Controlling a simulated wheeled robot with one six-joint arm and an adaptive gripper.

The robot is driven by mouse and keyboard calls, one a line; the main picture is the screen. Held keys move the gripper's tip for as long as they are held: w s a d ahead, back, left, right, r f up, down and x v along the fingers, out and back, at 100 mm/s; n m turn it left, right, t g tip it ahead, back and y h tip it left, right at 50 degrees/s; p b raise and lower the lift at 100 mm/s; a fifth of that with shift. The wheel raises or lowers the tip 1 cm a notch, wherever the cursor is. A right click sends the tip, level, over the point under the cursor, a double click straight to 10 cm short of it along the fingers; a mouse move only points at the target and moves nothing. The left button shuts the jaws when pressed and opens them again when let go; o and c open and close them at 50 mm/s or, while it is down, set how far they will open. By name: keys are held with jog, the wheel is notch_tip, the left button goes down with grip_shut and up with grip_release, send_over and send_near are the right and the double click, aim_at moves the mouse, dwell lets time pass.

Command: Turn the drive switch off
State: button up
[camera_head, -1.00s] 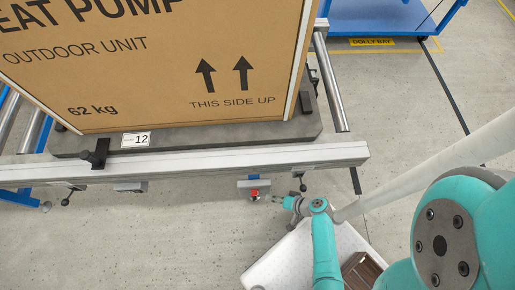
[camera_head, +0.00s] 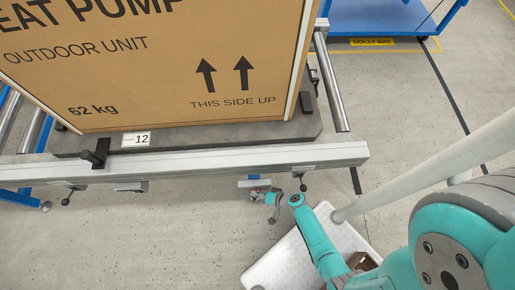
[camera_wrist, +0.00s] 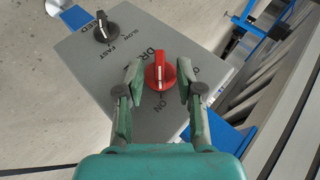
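The drive switch is a red knob (camera_wrist: 159,73) with a white line, on a grey panel (camera_wrist: 85,62) lettered "DR…" with "ON" below the knob. The white line runs up and down in the wrist view, in line with "ON"; other lettering is partly covered. My gripper (camera_wrist: 161,80) is open, with one finger on each side of the knob and small gaps visible. In the head view, my gripper (camera_head: 266,194) is at the small control box (camera_head: 254,183) under the frame's front rail; the knob is mostly hidden there.
A black speed knob (camera_wrist: 105,30) marked "SLOW" and "FAST" sits on the same panel. A large carton (camera_head: 150,70) rests on a grey pallet (camera_head: 220,138) behind the metal rail (camera_head: 220,161). Black-knobbed levers (camera_head: 303,187) hang from the rail. Open floor lies at front left.

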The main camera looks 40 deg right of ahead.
jog(key=shift+w+a+f, duration=0.15)
jog(key=shift+w+f, duration=0.15)
grip_shut()
